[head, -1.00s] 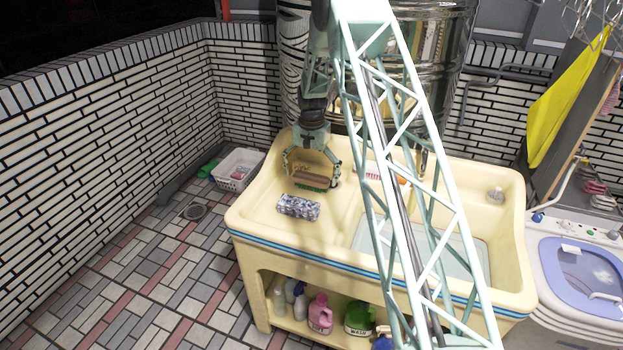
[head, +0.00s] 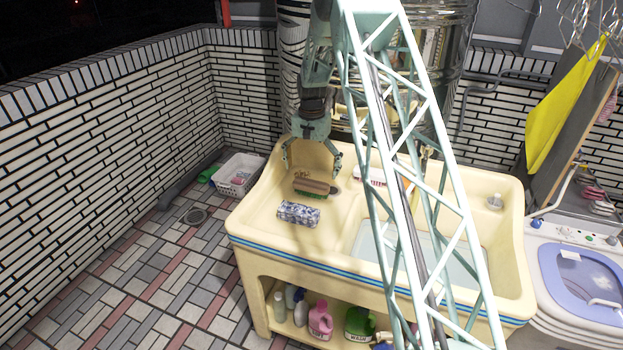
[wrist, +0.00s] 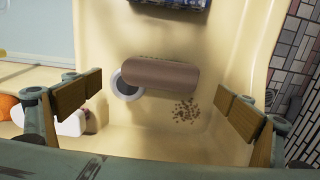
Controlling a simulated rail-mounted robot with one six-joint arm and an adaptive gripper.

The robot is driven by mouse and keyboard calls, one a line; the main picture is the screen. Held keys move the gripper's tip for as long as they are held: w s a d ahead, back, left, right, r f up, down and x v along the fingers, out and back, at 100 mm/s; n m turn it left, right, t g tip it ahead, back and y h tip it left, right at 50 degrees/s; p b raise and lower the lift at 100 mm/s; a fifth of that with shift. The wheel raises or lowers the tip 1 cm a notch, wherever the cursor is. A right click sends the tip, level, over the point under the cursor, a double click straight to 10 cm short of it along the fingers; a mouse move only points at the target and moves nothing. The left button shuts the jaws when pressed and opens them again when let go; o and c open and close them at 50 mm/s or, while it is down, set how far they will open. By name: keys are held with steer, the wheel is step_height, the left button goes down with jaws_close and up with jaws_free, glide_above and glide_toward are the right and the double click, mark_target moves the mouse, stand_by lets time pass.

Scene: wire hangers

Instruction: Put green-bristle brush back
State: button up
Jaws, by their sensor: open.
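The green-bristle brush (head: 314,188) lies on the left, shallow part of the cream sink, bristles down, its brown back up. In the wrist view its brown back (wrist: 159,76) lies across the middle, partly over a round grey-rimmed ring (wrist: 127,86). My gripper (head: 312,167) is open and empty above and behind the brush, apart from it. In the wrist view its two wood-coloured finger pads (wrist: 158,103) stand wide apart, one on each side.
A blue-and-white patterned bundle (head: 298,213) lies in front of the brush. A white brush with red bristles (head: 370,176) lies to the right, near the basin of water (head: 410,245). A washing machine (head: 580,270) stands at right.

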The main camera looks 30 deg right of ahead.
mark_target(311, 184)
steer(key=shift+r+p, duration=0.4)
steer(key=shift+r, duration=2.55)
